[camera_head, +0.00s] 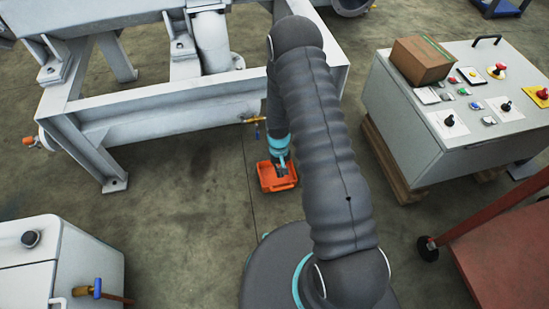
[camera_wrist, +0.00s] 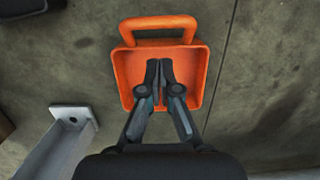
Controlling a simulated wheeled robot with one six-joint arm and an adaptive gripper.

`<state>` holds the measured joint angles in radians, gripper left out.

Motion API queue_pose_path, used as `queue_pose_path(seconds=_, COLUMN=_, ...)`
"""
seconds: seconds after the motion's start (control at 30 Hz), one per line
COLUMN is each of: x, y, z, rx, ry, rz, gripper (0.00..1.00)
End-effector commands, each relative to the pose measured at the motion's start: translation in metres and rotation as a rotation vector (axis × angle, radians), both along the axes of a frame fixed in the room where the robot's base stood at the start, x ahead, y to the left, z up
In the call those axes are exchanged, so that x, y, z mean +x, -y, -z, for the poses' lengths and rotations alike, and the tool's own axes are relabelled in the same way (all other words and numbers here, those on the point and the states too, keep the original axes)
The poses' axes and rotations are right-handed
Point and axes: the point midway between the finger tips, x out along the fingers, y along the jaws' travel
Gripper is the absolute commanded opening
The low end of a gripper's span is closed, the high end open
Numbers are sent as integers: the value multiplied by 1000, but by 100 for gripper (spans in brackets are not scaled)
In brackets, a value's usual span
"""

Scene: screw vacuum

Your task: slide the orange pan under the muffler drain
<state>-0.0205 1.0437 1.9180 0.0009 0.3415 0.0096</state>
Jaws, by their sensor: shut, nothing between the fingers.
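The orange pan (camera_head: 279,187) lies on the concrete floor, in front of the grey steel frame. In the wrist view the pan (camera_wrist: 122,80) is a shallow square tray with a loop handle (camera_wrist: 158,22) on its far side. My gripper (camera_wrist: 160,70) is shut and empty, with its fingertips over the inside of the pan. In the head view my gripper (camera_head: 282,163) points down at the pan; I cannot tell whether it touches the bottom. A small brass valve (camera_head: 253,121) with a blue lever sticks out from the frame, left of my arm; it may be the muffler drain.
The white frame (camera_head: 150,122) has a foot plate (camera_head: 115,184) left of the pan; a foot plate (camera_wrist: 72,112) shows in the wrist view. A control console (camera_head: 410,120) on a wooden pallet stands right. A white cabinet (camera_head: 60,265) stands front left. Floor between is clear.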

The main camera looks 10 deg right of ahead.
Motion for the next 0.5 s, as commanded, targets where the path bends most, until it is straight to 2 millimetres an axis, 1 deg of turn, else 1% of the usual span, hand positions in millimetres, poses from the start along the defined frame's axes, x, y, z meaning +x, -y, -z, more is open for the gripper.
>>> queue_pose_path(seconds=0.03, x=20, y=0, z=-4, rx=1, ry=56, rz=1, gripper=0)
queue_pose_path(seconds=0.1, x=38, y=-1, z=-4, rx=2, ry=111, rz=2, gripper=0)
queue_pose_path(seconds=0.13, x=41, y=0, z=-4, rx=2, ry=125, rz=3, gripper=0)
queue_pose_path(seconds=0.33, x=49, y=7, z=1, rx=2, ry=163, rz=18, gripper=0)
queue_pose_path(seconds=0.5, x=48, y=9, z=23, rx=1, ry=160, rz=21, gripper=0)
